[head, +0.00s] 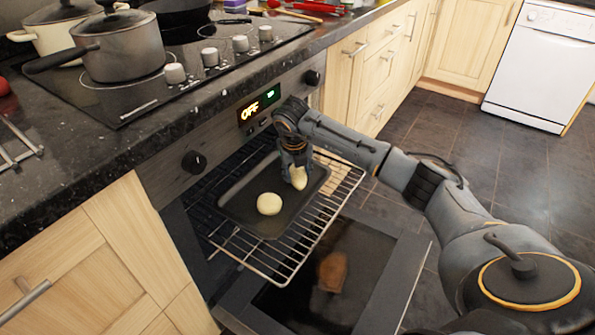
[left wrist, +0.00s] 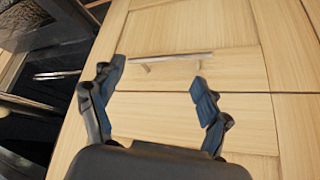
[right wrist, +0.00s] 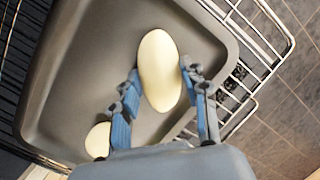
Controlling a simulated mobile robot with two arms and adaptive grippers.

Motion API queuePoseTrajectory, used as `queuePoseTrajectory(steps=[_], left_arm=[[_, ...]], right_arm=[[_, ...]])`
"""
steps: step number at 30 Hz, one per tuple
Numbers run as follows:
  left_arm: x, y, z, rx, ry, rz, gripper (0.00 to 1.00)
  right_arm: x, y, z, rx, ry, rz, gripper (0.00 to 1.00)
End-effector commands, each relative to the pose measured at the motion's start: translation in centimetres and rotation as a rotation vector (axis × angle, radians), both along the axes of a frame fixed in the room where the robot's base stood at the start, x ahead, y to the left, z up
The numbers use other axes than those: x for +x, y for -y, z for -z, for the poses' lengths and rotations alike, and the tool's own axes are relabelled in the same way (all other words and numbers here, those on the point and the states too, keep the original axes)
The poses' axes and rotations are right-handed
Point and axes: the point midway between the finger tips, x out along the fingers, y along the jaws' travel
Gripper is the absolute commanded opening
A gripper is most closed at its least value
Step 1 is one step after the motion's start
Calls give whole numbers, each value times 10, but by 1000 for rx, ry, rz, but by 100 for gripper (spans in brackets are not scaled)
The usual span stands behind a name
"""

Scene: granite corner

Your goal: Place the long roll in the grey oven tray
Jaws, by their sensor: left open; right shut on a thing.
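The long roll (head: 299,178) is pale and oval, over the right part of the grey oven tray (head: 245,225). My right gripper (head: 297,168) is shut on it from above. In the right wrist view the long roll (right wrist: 160,70) lies between the two fingers, with the grey tray (right wrist: 75,75) beneath; I cannot tell whether it touches the tray floor. A round pale roll (head: 269,204) sits in the tray to the left of it, and it also shows in the right wrist view (right wrist: 98,140). My left gripper (left wrist: 160,90) is open and empty in front of a wooden cabinet front.
The tray rests on a pulled-out wire rack (head: 285,265) above the open oven door (head: 385,285). The dark counter (head: 60,150) with a hob and a lidded pot (head: 120,50) is at the upper left. Dark tiled floor (head: 480,150) is clear at the right.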

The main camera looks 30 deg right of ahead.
Motion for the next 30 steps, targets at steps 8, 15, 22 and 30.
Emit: queuePoseTrajectory(steps=[8, 15, 22, 30], left_arm=[[2, 1, -1, -2, 8, 1, 77], [1, 1, -1, -2, 7, 1, 77], [-27, -9, 7, 26, -127, -11, 77], [-56, -17, 4, 54, -262, -22, 77]], right_arm=[[0, 0, 1, 0, -1, 0, 67], [0, 0, 0, 0, -1, 0, 67], [-4, -4, -23, 0, 2, -1, 67], [-15, -16, -80, -1, 3, -1, 67]])
